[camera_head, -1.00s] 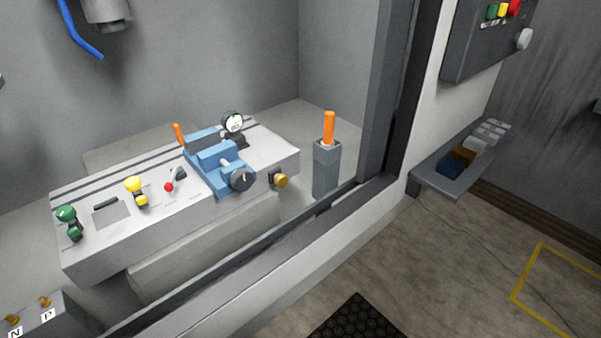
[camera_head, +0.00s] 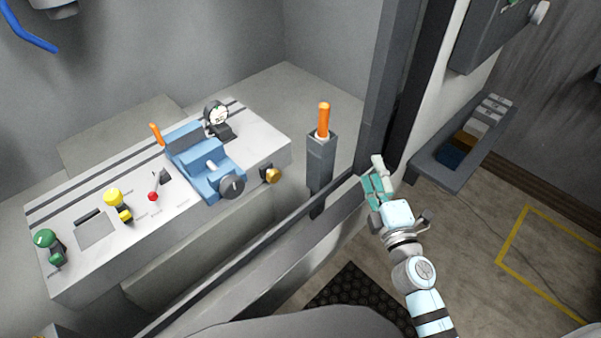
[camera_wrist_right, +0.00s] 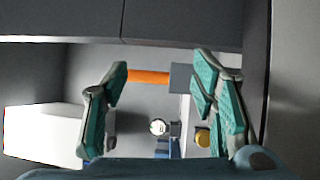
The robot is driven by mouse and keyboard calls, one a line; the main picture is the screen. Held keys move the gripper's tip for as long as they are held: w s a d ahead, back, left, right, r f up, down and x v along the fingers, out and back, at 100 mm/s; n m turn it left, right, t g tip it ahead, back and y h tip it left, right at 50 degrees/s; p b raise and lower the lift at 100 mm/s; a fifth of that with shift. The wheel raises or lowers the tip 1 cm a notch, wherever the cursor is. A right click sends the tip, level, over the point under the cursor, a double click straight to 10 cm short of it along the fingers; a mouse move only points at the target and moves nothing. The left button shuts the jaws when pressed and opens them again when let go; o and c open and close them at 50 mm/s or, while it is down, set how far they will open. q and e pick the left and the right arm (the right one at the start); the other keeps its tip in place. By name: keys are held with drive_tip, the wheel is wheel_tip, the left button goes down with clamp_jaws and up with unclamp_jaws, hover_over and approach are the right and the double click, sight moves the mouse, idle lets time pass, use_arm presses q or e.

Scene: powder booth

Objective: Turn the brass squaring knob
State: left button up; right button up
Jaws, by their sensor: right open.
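The brass squaring knob (camera_head: 272,175) sits on the front right face of the grey fixture bench (camera_head: 100,262). It also shows in the right wrist view (camera_wrist_right: 203,138), close to the right-hand finger. My right gripper (camera_head: 374,176) is in front of the booth's dark frame, to the right of the knob and well apart from it. In the right wrist view the gripper (camera_wrist_right: 158,95) has its teal fingers spread, with nothing between their tips. A blue vise (camera_head: 203,165) with a dark round knob (camera_head: 231,187) stands on the bench left of the brass knob. My left gripper is out of view.
A grey post (camera_head: 320,160) with an orange rod (camera_head: 323,118) stands between the knob and my right gripper.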

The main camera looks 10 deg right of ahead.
drive_tip(key=w+a+r+n+g+y, duration=0.1)
drive_tip(key=a+r+n+y, duration=0.2)
drive_tip(key=a+n+y, duration=0.65)
drive_tip(key=n+g, duration=0.8)
drive_tip(key=n, duration=0.5)
approach(276, 178)
drive_tip(key=shift+h, duration=0.45)
drive_tip(key=b+x, duration=0.2)
drive_tip(key=x, duration=0.5)
drive_tip(key=shift+w+a, duration=0.15)
drive_tip(key=shift+a, duration=0.3)
drive_tip(key=shift+w+a+f, duration=0.1)
drive_tip(key=shift+w+a, duration=0.15)
drive_tip(key=shift+w, duration=0.05)
drive_tip(key=c, duration=1.2)
drive_tip(key=shift+o, duration=0.2)
drive_tip(key=shift+d+m+y, duration=0.1)
drive_tip(key=shift+m+y, duration=0.5)
drive_tip(key=shift+m, duration=0.15)
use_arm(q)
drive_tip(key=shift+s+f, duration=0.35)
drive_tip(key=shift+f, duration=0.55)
use_arm(e)
drive_tip(key=shift+m+g+y, duration=0.3)
drive_tip(key=shift+m, duration=0.3)
